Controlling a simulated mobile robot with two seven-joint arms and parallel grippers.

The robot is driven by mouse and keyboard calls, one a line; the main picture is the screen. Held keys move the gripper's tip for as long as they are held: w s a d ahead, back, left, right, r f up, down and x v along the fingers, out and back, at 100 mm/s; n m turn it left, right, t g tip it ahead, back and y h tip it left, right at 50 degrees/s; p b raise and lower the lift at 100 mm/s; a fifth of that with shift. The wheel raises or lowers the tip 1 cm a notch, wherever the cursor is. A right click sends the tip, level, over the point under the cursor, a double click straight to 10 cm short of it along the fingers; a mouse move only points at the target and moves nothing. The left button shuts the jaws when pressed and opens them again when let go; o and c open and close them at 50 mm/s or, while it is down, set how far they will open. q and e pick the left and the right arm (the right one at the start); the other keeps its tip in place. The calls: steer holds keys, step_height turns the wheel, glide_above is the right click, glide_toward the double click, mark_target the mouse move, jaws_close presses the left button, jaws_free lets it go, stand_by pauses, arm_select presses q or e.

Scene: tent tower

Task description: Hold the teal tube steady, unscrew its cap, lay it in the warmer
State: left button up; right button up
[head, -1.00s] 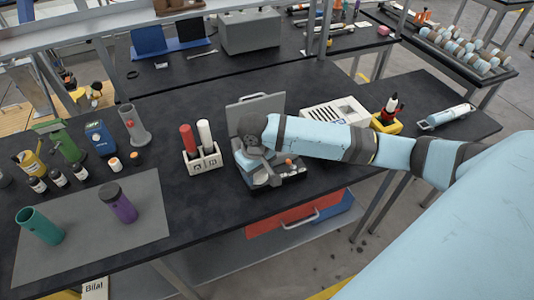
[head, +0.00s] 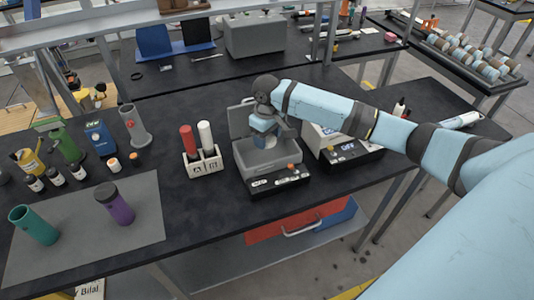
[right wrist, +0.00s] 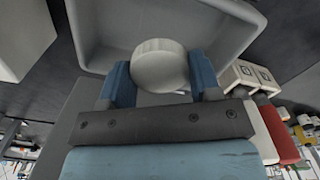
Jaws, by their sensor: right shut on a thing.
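The teal tube (head: 38,226) stands on the grey mat at the front left, its top open and no cap on it. My right gripper (head: 264,136) is over the grey warmer (head: 270,160), whose lid stands open at the back. In the right wrist view the gripper (right wrist: 160,80) is shut on a pale round cap (right wrist: 160,62), with a blue finger on each side. The warmer's grey basin (right wrist: 95,30) shows beyond the cap. The cap's height above the basin floor is hard to tell. My left gripper is not in view.
A purple tube (head: 115,204) with a dark cap stands beside the teal one on the mat (head: 85,245). A white rack (head: 204,165) with a red and a white tube stands left of the warmer. A white device (head: 345,150) stands close on its right.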

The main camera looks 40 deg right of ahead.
mark_target(267, 159)
step_height(267, 159, down, 8)
steer(key=shift+r, duration=0.1)
stand_by(0.4)
steer(key=o, duration=1)
step_height(267, 159, up, 12)
steer(key=shift+r, duration=0.1)
